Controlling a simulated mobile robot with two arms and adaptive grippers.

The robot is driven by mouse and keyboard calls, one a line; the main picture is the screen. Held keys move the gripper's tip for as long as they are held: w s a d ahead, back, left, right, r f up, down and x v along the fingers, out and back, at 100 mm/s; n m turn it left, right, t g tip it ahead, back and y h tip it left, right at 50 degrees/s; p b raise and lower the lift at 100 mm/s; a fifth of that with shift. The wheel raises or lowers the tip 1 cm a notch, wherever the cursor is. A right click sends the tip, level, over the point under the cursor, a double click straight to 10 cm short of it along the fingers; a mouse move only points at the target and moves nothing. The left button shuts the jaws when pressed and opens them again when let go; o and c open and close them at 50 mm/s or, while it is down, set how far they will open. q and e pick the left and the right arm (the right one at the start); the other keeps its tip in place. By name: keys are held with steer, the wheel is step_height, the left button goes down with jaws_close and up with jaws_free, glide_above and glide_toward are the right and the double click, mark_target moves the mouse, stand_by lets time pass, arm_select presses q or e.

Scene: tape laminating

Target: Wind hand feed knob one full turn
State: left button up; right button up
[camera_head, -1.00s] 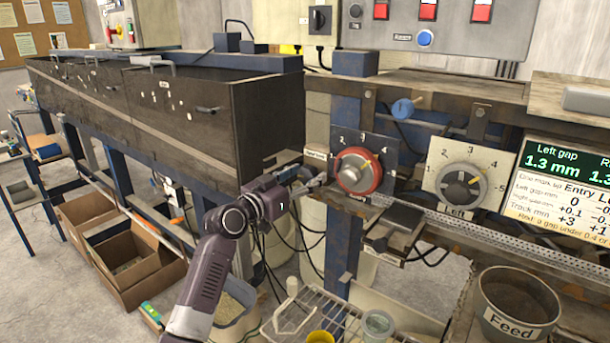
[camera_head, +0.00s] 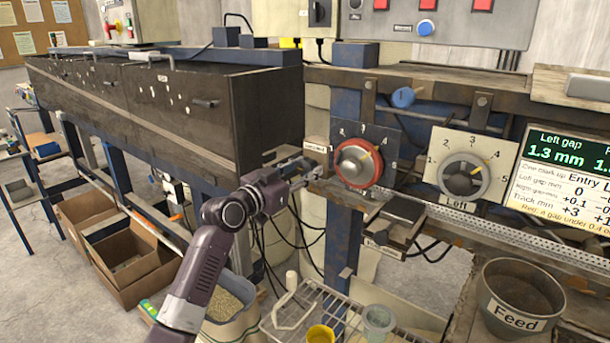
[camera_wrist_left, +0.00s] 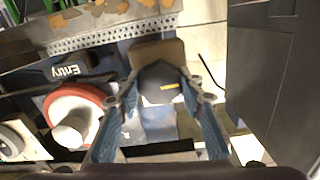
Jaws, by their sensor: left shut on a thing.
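A dark knob with a yellow mark (camera_wrist_left: 160,84) sits between the fingers of my left gripper in the left wrist view. My left gripper (camera_head: 308,170) is shut on this knob at the machine's front, just left of the red-ringed dial; it also shows in the left wrist view (camera_wrist_left: 162,98). In the head view the fingers mostly hide the knob, and its label plate (camera_head: 316,148) is too small to read. How far the knob has turned cannot be told. My right gripper is in neither current view.
The red-ringed dial (camera_head: 357,163) is close to the right of my left gripper; it also shows in the left wrist view (camera_wrist_left: 75,113). Further right are the Left dial (camera_head: 463,178), a readout screen (camera_head: 565,180) and a Feed pot (camera_head: 521,298). A dark cabinet (camera_head: 205,118) stands left.

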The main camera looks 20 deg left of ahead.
arm_select(q)
steer(key=m+b, duration=0.3)
steer(key=shift+f+m, duration=0.15)
steer(key=shift+m, duration=0.15)
steer(key=shift+m+b, duration=0.55)
steer(key=shift+m, duration=0.35)
steer(key=m, duration=0.2)
steer(key=shift+m, duration=0.4)
arm_select(e)
step_height(320, 180, down, 5)
arm_select(q)
steer(key=shift+r+m, duration=0.2)
steer(key=shift+m, duration=0.7)
steer(key=m+p, duration=0.2)
steer(key=shift+m, duration=0.3)
steer(key=m+p, duration=0.2)
steer(key=m, duration=0.1)
steer(key=shift+f+m+p, duration=0.15)
steer(key=shift+m+p, duration=0.6)
steer(key=shift+m, duration=0.45)
arm_select(e)
steer(key=shift+a+r, duration=0.1)
steer(key=shift+r, duration=2.75)
